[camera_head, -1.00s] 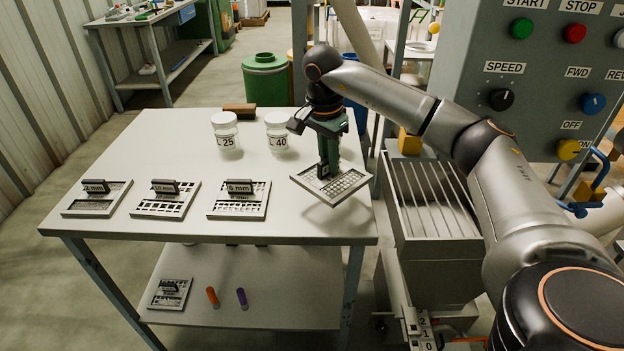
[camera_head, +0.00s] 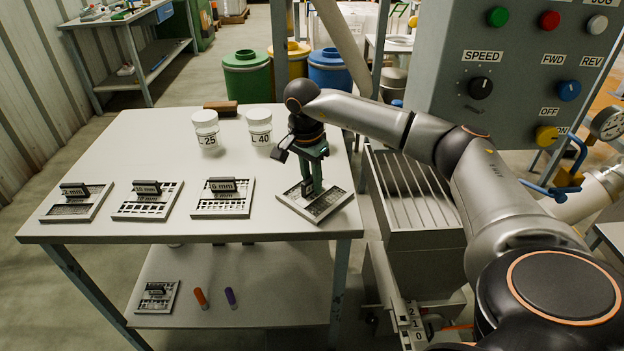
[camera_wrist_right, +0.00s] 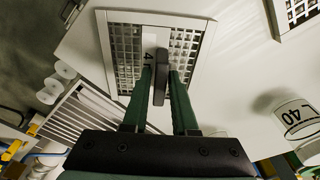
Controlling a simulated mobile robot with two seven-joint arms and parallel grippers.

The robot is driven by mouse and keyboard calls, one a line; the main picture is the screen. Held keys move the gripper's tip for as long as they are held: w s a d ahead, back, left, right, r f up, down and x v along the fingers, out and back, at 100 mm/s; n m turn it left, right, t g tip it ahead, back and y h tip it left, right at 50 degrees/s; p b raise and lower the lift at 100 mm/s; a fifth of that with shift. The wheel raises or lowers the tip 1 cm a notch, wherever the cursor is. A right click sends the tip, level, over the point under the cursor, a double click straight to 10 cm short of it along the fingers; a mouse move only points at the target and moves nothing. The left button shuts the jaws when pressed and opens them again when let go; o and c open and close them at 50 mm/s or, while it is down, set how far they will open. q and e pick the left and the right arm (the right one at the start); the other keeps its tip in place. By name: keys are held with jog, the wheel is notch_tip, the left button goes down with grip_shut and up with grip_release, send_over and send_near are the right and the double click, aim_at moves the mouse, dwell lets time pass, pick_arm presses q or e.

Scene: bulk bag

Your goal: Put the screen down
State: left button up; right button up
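The screen (camera_head: 331,209) is a light square frame with dark mesh and a dark upright handle. It sits turned at an angle at the table's right front, and appears to rest on the tabletop. My right gripper (camera_head: 307,186) points down at it from above. In the right wrist view, the fingers (camera_wrist_right: 163,80) lie close along both sides of the screen's handle (camera_wrist_right: 161,85). The mesh (camera_wrist_right: 127,50) shows on both sides of the handle, and a "4" label is partly visible. My left gripper is not in view.
Three similar screens, labelled 2 mm (camera_head: 78,204), 10 mm (camera_head: 148,206) and 6 mm (camera_head: 223,204), lie left of it. Two white jars (camera_head: 206,130) (camera_head: 259,126) and a brown block (camera_head: 220,107) stand behind. A slatted metal hopper (camera_head: 425,200) is right of the table. Bare tabletop surrounds the screen.

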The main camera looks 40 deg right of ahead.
jog(key=shift+o, duration=1.4)
